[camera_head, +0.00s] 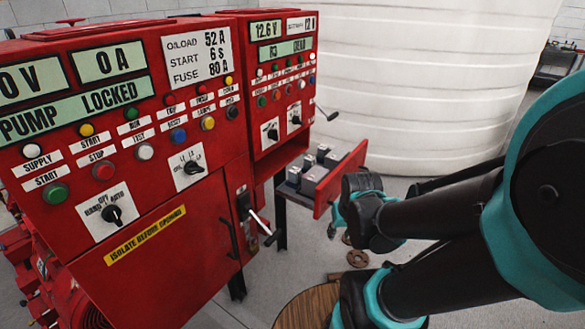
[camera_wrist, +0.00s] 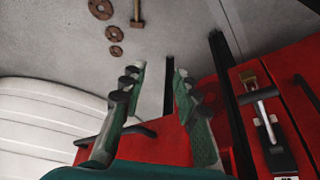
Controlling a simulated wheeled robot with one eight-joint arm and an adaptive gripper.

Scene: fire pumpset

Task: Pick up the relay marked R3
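Several small dark grey relays (camera_head: 315,168) with pale tops sit in an open drawer under the right-hand red panel. The drawer's red front (camera_head: 341,178) faces right, toward my arm. I cannot read any marking on the relays, so I cannot tell which is R3. My gripper (camera_wrist: 160,72) is open in the wrist view, its two green fingers apart with nothing held between them. In the head view my arm's end is just right of the drawer front, apart from the relays, and its fingers are mostly hidden. No relay is clearly seen in the wrist view.
The red control cabinet (camera_head: 130,215) fills the left, with levers (camera_head: 262,225) sticking out. Its right display (camera_head: 285,50) names R3. A white ribbed tank (camera_head: 420,80) stands behind. Rusty flanges (camera_wrist: 112,33) and a hammer (camera_wrist: 137,14) lie on the floor. A round wooden top (camera_head: 308,308) is in front.

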